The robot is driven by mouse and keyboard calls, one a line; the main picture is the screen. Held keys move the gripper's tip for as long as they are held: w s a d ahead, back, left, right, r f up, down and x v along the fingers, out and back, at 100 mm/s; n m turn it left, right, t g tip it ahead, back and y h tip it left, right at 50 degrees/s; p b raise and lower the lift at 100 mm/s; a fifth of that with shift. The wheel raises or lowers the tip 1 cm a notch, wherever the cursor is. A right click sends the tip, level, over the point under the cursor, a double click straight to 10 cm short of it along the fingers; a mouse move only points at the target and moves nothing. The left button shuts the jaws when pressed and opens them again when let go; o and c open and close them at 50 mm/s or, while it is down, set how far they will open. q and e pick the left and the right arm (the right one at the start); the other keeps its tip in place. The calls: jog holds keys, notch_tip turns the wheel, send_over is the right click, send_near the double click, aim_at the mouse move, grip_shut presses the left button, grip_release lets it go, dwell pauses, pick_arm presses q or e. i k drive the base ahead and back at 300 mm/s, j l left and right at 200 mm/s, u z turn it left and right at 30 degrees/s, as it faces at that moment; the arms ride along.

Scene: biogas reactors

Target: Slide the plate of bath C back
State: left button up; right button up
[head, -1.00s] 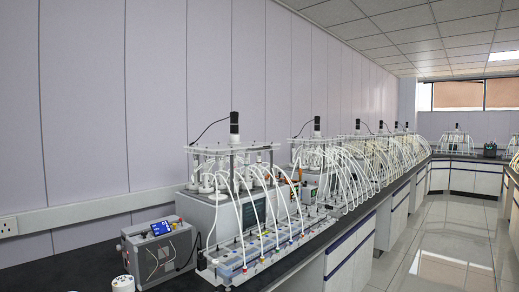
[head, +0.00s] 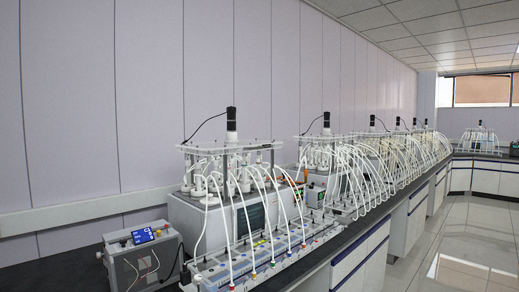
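Several reactor baths stand in a row along the bench. The nearest bath (head: 180,214) is a grey box with bottles, white tubes and a clear plate (head: 230,147) on top. A black-topped motor (head: 231,122) stands above its middle. A second bath (head: 316,185) with its own motor (head: 326,122) stands behind it, and more recede to the right. I cannot read any letter that marks bath C. Neither of my grippers is in view.
A grey control box (head: 142,255) with a lit blue screen stands at the lower left. A tray of tube ports (head: 262,262) runs along the front of the nearest bath. The aisle floor (head: 470,240) at the right is clear.

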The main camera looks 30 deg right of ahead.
aim_at(234, 131)
jog(key=i+l, duration=0.15)
jog(key=l, duration=0.55)
jog(key=i+l+u, duration=0.15)
jog(key=l, duration=0.55)
jog(key=i+l, duration=0.2)
jog(key=l, duration=0.5)
jog(key=i+l+u, duration=0.15)
jog(key=l, duration=1.25)
jog(key=i+l+u, duration=0.1)
jog(key=l, duration=0.6)
jog(key=i, duration=0.05)
